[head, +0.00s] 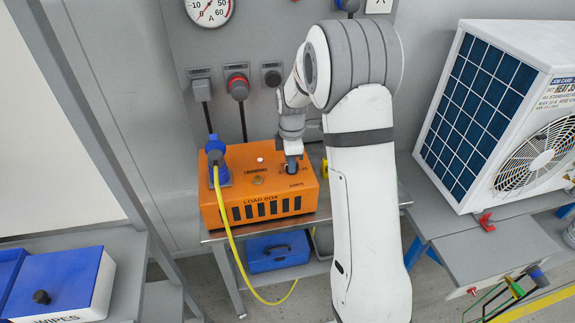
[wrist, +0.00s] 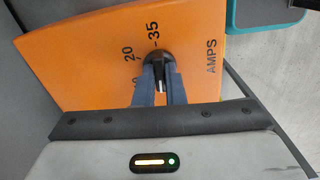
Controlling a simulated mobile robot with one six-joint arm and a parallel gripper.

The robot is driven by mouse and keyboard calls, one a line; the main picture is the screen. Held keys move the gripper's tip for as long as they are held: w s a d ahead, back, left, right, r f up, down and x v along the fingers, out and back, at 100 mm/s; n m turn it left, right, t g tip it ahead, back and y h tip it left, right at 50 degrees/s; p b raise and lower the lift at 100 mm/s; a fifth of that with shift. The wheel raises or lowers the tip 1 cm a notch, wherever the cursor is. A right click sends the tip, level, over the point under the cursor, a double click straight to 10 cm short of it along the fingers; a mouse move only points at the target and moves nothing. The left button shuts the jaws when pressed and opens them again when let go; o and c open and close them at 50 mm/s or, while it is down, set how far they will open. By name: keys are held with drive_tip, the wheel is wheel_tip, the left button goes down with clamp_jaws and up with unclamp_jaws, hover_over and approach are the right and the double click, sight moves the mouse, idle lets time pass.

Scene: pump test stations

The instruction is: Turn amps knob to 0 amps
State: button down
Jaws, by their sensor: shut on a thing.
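The orange load box (head: 213,217) stands on a grey bench in the head view. Its top carries the amps knob, which shows as a dark round knob (wrist: 155,57) in the wrist view. My gripper (head: 291,165) reaches down onto the right part of the box top. In the wrist view my gripper (wrist: 158,78) has its two blue-grey fingers closed around the knob. Printed marks 20 and 35 and the word AMPS (wrist: 212,57) show beside the knob. Another mark is partly hidden by the left finger. The knob's pointer direction is not clear.
A blue plug (head: 216,150) with a yellow cable (head: 228,245) sits on the box's left end. A round gauge (head: 209,8) and several sockets are on the grey panel behind. A white heat pump unit (head: 500,110) stands to the right. A blue toolbox (head: 277,251) lies on the shelf below.

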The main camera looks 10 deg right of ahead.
drive_tip(key=shift+d+n, duration=0.1)
drive_tip(key=shift+n, duration=0.5)
drive_tip(key=c, duration=1.7)
unclamp_jaws()
drive_tip(key=shift+d, duration=0.1)
drive_tip(key=shift+c, duration=0.2)
drive_tip(key=shift+o, duration=1.2)
drive_tip(key=shift+r+b, duration=0.6)
drive_tip(key=shift+r, duration=3.3)
